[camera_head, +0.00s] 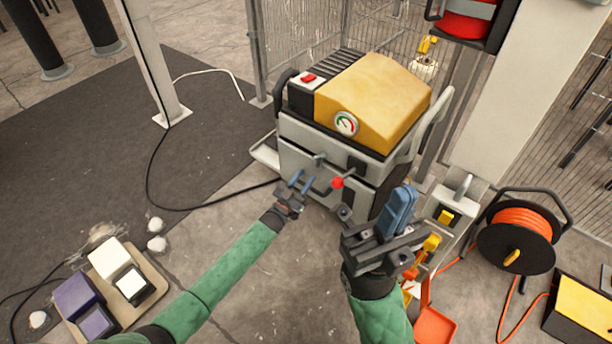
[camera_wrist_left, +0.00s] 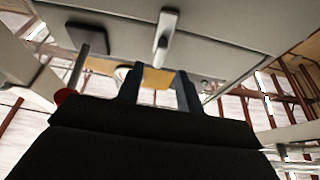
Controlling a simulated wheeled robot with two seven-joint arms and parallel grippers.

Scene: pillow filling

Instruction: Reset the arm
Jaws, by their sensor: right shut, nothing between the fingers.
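My left gripper (camera_head: 302,181) is in front of the grey machine's front panel, close to a lever with a red knob (camera_head: 337,183). Its two blue fingers stand apart with nothing between them. They also show spread in the left wrist view (camera_wrist_left: 158,92), below grey panels and a handle (camera_wrist_left: 165,38). The red knob is partly hidden at the left there (camera_wrist_left: 62,96). My right gripper (camera_head: 399,208) is raised at the right of the machine, its blue fingers shut together and empty. The machine (camera_head: 312,147) has a yellow top, a gauge and a red switch.
A cable reel (camera_head: 516,237) and a yellow-topped box (camera_head: 585,311) stand at the right. An orange tray (camera_head: 434,325) lies near my right arm. A board with pedals (camera_head: 150,272) and white fluff tufts are at lower left. Black cable crosses the floor.

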